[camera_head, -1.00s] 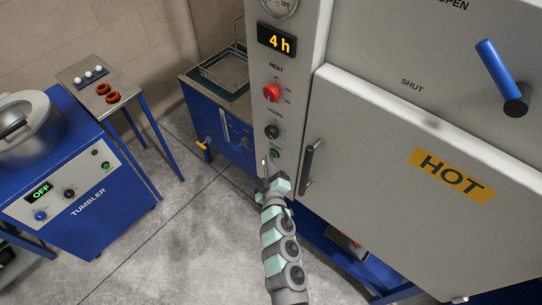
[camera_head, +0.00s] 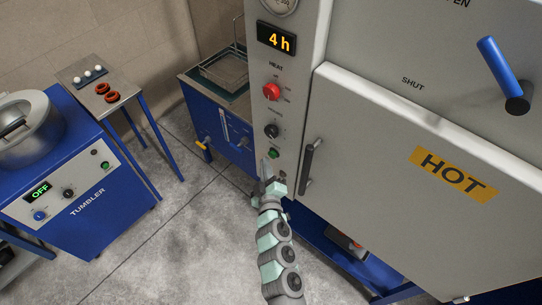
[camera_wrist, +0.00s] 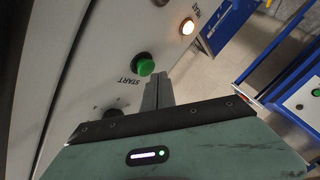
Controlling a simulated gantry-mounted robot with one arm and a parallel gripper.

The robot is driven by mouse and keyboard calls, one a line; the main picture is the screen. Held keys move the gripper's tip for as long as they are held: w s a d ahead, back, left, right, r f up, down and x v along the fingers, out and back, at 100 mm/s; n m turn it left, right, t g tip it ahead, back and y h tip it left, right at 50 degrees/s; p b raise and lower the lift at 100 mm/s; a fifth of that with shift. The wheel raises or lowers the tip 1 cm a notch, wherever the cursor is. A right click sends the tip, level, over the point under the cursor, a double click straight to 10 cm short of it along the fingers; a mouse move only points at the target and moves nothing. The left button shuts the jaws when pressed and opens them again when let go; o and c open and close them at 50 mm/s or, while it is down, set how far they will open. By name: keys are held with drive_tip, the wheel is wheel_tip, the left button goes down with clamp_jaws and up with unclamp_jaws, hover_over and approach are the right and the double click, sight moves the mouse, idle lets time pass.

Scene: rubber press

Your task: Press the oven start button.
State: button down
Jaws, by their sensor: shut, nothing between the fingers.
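The oven's green START button (camera_head: 274,153) is on the narrow control panel, below the knobs. In the wrist view the green button (camera_wrist: 145,65) stands out from the panel beside its START label. My gripper (camera_head: 263,169) is shut and empty, with its fingertips just below and left of the button in the head view. In the wrist view my gripper's fingers (camera_wrist: 158,90) are together, just right of and below the button. No contact with the button is visible. The oven display (camera_head: 276,40) reads 4 h.
A lit lamp (camera_wrist: 188,26) labelled HEAT is near the button. A red knob (camera_head: 271,91) and a black knob (camera_head: 271,131) are above it. The oven door handle (camera_head: 309,166) is close on the right. Left stand the blue tumbler (camera_head: 75,210) and a small table (camera_head: 98,88).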

drive_tip(key=shift+s+a, duration=0.15)
drive_tip(key=s+a+b, duration=0.1)
drive_tip(key=s+a, duration=0.2)
drive_tip(key=shift+s+a+b, duration=0.25)
drive_tip(key=shift+b, duration=0.1)
idle(0.4)
idle(0.6)
